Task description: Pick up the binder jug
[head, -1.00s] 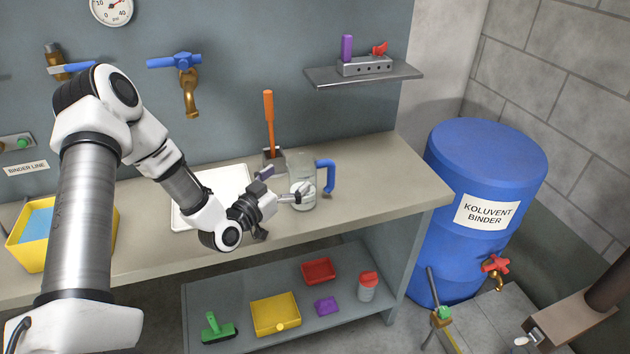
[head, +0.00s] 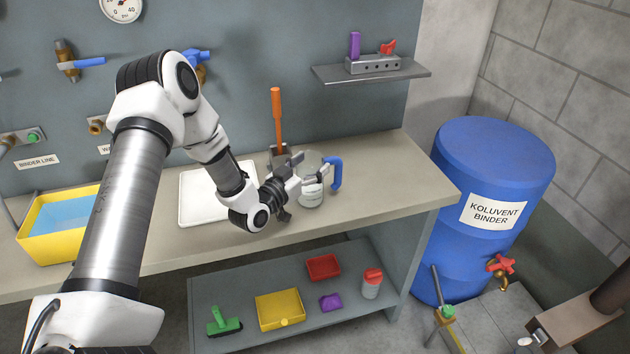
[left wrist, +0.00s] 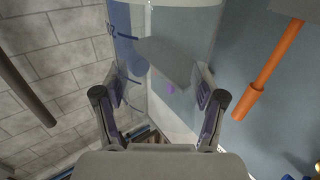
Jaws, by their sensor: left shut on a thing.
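The binder jug (head: 312,196) is a clear jug with a blue handle (head: 336,174), upright at the right part of the bench. My left gripper (head: 309,173) comes in from the left, shut on the jug's body with its fingers on either side. In the left wrist view, the clear jug (left wrist: 165,50) fills the upper middle between the fingers of my left gripper (left wrist: 160,92). I cannot tell whether the jug's base touches the bench.
An orange-handled tool (head: 277,118) stands in a dark holder behind the jug. A white tray (head: 192,207) lies to the left on the bench (head: 395,190). A wall shelf (head: 415,72) is above right. A blue drum (head: 480,170) stands beyond the bench's right end.

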